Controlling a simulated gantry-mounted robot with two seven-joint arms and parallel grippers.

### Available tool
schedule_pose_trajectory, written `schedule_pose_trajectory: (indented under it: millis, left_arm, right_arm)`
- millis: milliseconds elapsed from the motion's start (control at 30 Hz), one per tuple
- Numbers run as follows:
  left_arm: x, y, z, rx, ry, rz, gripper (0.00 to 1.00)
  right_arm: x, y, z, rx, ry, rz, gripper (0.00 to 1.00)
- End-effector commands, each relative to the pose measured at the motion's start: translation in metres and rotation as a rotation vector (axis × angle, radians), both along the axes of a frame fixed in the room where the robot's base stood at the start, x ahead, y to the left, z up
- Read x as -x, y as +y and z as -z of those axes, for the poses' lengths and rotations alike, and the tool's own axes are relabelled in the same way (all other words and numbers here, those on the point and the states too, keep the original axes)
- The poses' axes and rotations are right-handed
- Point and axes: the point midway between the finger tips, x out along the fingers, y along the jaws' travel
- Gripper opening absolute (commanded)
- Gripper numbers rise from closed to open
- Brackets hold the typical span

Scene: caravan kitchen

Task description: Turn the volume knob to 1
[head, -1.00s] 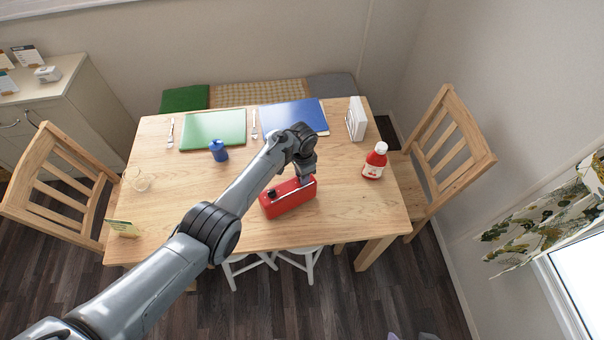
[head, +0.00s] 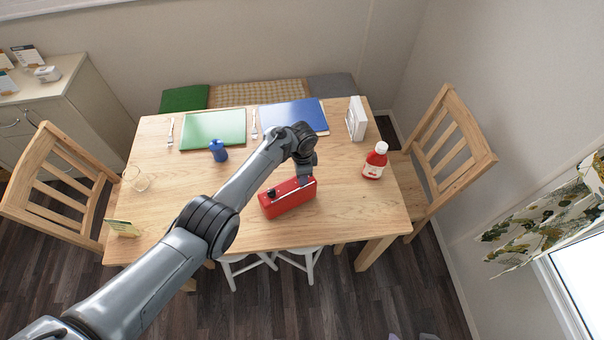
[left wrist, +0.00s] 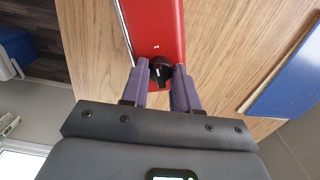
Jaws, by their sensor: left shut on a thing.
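A red box-shaped radio (head: 290,198) stands on the wooden table near its front edge. It has a dark knob (head: 272,193) on top at its left end. My left gripper (head: 306,182) is down at the radio's right end. In the left wrist view, the red radio (left wrist: 153,25) runs up from the fingers, with a small white mark on its top. A black knob (left wrist: 160,70) with a white pointer line sits between the two purple-grey fingers of my left gripper (left wrist: 161,80). The fingers are shut on this knob. My right gripper is out of view.
On the table (head: 180,225) stand a blue cup (head: 218,151), a red bottle (head: 375,161), a white holder (head: 356,119), a clear glass (head: 136,179) and a small card (head: 122,228). A green mat (head: 213,128) and a blue mat (head: 293,117) lie at the back.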

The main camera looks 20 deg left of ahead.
Motion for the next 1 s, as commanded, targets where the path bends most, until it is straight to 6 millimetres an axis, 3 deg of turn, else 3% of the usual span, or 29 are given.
schedule_pose_trajectory:
  millis: [67, 100, 233, 667, 1000]
  left_arm:
    - [0.0, 0.0, 0.0, 0.0, 0.0, -0.001, 0.0]
    - [0.0, 0.0, 0.0, 0.0, 0.0, -0.001, 0.35]
    - [0.0, 0.0, 0.0, 0.0, 0.0, -0.002, 0.55]
    - [0.0, -0.001, -0.008, 0.003, -0.002, -0.003, 0.56]
    - [-0.001, 0.0, -0.061, 0.002, -0.004, -0.002, 0.56]
  right_arm:
    - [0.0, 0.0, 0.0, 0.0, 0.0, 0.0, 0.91]
    - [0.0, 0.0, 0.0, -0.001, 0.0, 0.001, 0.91]
    - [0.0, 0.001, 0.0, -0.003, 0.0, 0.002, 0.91]
    - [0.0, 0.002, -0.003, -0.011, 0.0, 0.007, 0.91]
    - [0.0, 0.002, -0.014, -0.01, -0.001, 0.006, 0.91]
